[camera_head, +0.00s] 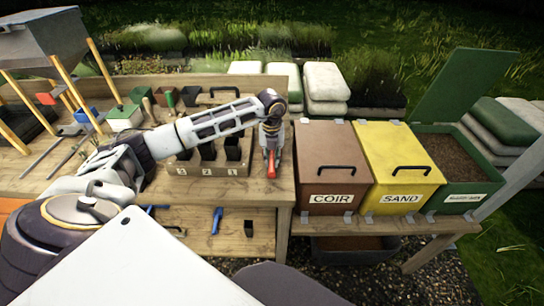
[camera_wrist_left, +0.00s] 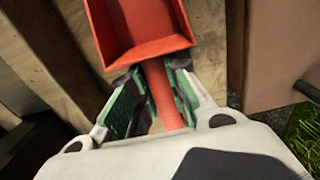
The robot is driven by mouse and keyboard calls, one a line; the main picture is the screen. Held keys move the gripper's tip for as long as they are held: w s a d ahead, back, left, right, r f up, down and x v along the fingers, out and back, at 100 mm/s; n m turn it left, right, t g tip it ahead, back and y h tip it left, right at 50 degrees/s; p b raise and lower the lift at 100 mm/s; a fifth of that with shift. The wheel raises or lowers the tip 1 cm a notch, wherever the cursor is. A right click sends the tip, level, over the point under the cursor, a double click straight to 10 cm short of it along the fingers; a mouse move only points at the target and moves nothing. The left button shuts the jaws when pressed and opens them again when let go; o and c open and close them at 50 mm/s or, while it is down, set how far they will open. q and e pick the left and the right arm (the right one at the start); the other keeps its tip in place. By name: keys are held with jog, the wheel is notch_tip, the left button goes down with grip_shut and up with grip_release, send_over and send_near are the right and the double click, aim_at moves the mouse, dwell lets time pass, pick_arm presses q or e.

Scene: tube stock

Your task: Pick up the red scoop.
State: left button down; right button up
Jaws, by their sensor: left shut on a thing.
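The red scoop (camera_wrist_left: 146,28) shows large in the left wrist view, with its open tray at the top and its handle running down between the fingers. My left gripper (camera_wrist_left: 155,80) is shut on the handle, just below the tray. In the head view the left gripper (camera_head: 271,145) points down at the right end of the wooden bench, and a small part of the red scoop (camera_head: 271,168) shows below it. I cannot tell whether the scoop touches the bench. My right gripper is not in view.
Beside the gripper is a wooden rack (camera_head: 205,168) with black pots. To the right stand a brown COIR bin (camera_head: 330,155), a yellow SAND bin (camera_head: 398,150) and an open green bin (camera_head: 470,187). A grey hopper (camera_head: 45,38) on wooden legs stands far left.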

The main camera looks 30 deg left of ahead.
aim_at(272, 155)
pick_arm(q)
jog(key=shift+r, duration=0.15)
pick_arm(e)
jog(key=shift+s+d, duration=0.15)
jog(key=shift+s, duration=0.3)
pick_arm(q)
jog(key=shift+r, duration=0.5)
notch_tip(272, 155, up, 8)
jog(key=shift+r+b, duration=0.15)
jog(key=shift+b, duration=0.15)
jog(key=shift+r, duration=0.25)
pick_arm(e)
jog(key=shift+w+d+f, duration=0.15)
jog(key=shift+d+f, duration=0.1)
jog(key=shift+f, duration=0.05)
pick_arm(q)
jog(key=shift+d, duration=0.1)
